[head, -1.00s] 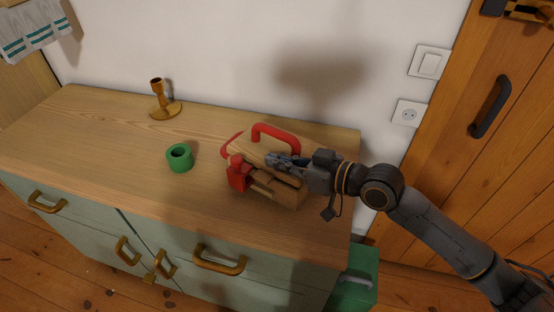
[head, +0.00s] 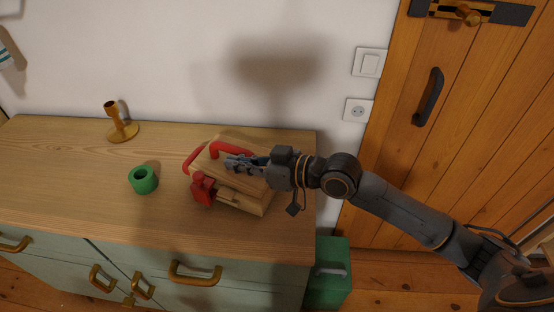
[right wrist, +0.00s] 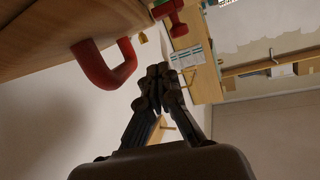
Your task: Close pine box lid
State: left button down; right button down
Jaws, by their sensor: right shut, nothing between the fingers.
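The pine box (head: 252,204) stands near the right end of the wooden counter. Its lid (head: 212,172) lies low over the body; the gripper and arm cover part of its right side, so I cannot tell whether it is fully seated. My right gripper (head: 232,162) is shut and empty just over the lid, in front of the handle. In the right wrist view the fingertips (right wrist: 160,73) are together beside the red handle (right wrist: 108,70). My left gripper is out of view.
A green ring-shaped cup (head: 143,180) and a brass-coloured candlestick (head: 121,124) stand left of the box on the counter (head: 60,165). A wall is behind. A green bin (head: 328,272) stands on the floor at right, near a wooden door (head: 400,190).

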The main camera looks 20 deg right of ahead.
jog(key=b+v, duration=0.2)
jog(key=v, duration=0.7)
jog(key=shift+s+f, duration=0.2)
jog(key=shift+f, duration=0.05)
jog(key=shift+d, duration=0.2)
